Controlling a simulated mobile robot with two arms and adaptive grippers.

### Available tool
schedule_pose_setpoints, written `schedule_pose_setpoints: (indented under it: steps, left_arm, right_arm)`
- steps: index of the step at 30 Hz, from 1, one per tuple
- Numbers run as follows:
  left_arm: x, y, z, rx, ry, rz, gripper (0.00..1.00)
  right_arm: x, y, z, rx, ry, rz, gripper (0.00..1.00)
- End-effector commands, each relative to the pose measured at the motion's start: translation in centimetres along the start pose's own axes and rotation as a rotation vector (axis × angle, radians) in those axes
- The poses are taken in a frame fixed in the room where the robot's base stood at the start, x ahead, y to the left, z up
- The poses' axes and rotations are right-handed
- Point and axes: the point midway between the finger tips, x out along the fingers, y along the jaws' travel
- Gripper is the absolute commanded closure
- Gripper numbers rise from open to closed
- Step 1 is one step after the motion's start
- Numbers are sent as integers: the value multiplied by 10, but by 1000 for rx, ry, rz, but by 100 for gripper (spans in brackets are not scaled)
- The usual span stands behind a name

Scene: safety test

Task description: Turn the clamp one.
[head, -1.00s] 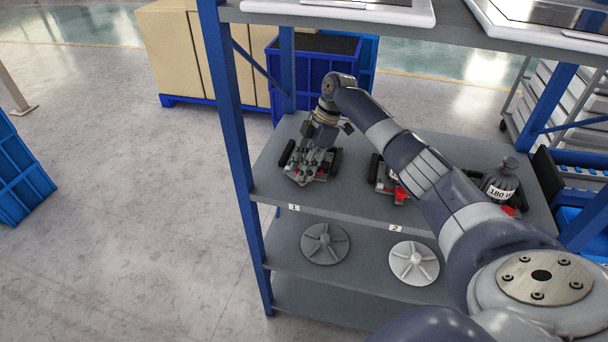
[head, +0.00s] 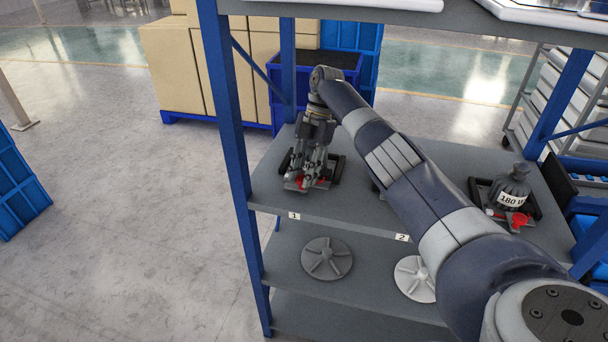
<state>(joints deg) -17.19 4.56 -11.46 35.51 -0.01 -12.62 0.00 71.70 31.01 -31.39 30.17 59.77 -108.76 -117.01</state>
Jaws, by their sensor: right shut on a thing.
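Clamp one (head: 329,178) is a dark device with red parts. It sits on the shelf above the label "1" (head: 294,216). My right gripper (head: 307,176) comes down from above at the clamp and is shut on part of it. The gripper's fingers hide much of the clamp and the exact contact. My left gripper is not in view.
The middle device is mostly hidden behind my right arm. Blue posts (head: 230,150) frame the shelf. Round handwheels (head: 327,259) lie on the lower shelf.

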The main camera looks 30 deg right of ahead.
Motion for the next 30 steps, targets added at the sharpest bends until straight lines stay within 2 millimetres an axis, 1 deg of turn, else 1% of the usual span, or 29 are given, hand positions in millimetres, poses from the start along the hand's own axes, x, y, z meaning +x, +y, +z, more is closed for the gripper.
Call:
schedule_pose_setpoints:
  steps: [10,11,12,13,24,26,29,30]
  left_arm:
    - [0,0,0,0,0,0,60]
    - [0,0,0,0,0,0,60]
    - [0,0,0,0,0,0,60]
    - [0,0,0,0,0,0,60]
    - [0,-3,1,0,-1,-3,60]
    - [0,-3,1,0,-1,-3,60]
    - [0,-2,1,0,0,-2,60]
    - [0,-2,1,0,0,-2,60]
  right_arm:
    - [-1,1,0,-4,-1,3,97]
    - [-1,1,0,-4,-1,3,68]
    - [-1,1,0,-3,-1,3,59]
    - [-1,1,0,-3,-1,3,53]
    - [-3,0,-1,-2,0,1,53]
    - [-7,1,-3,-2,-1,3,53]
    - [-20,1,-8,-3,-1,4,53]
    - [-28,1,-11,-4,-1,4,53]
